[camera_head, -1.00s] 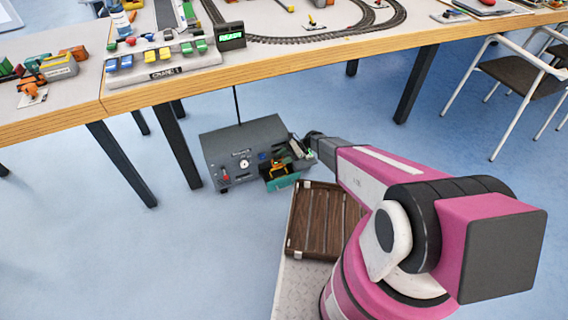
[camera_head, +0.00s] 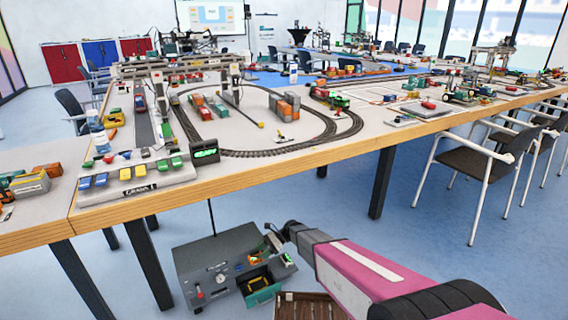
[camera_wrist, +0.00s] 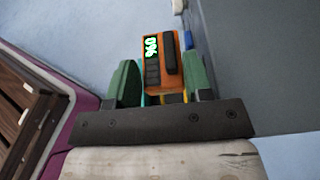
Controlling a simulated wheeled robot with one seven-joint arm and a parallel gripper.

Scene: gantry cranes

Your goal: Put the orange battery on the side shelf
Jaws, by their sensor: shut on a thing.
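The orange battery (camera_wrist: 153,75) fills the middle of the wrist view, with a green 0% display and a dark bar on its face. My gripper (camera_wrist: 162,84) is shut on it, one green finger on each side. In the head view my gripper (camera_head: 275,239) is at the right end of a grey machine (camera_head: 214,251) on the floor; the battery cannot be made out clearly there. A teal tray (camera_head: 264,295) juts from the machine's front with orange and yellow parts at it. I cannot tell which surface is the side shelf.
A long wooden-edged table (camera_head: 330,157) with train tracks and model cranes stands behind and above the machine. Its dark legs (camera_head: 381,183) reach the floor. A brown slatted crate (camera_head: 308,307) lies beside my arm. Chairs (camera_head: 484,165) stand at right.

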